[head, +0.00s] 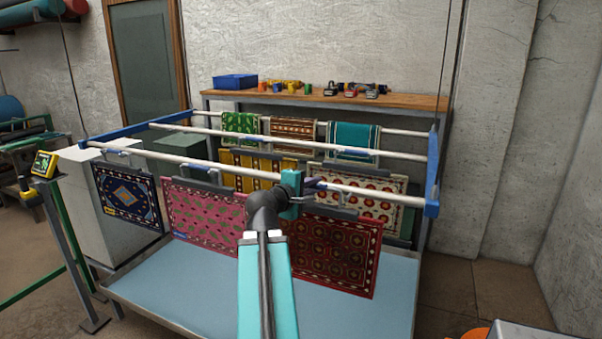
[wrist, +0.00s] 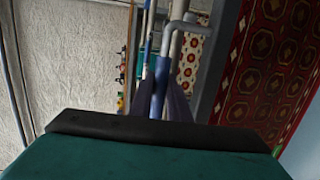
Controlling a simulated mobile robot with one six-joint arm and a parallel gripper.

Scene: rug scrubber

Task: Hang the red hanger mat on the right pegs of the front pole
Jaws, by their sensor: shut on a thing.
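The red hanger mat (head: 343,250), dark red with rows of round motifs, hangs flat from its grey hanger bar (head: 340,212) at the right part of the front pole (head: 385,194). It also shows at the right in the wrist view (wrist: 262,75). My gripper (head: 309,186) is at the pole's height above the mat's left part, shut on the hanger. In the wrist view the fingertips (wrist: 160,95) close around a bluish part. My arm hides the mat's left edge. I cannot tell whether the hanger rests on the right pegs.
A pink mat (head: 200,212) and a navy mat (head: 128,196) hang to the left on the front pole. Several mats hang on the poles behind, including a cream one (head: 365,192). A blue end bar (head: 433,175) closes the rack at right. A pale blue tray (head: 190,285) lies below.

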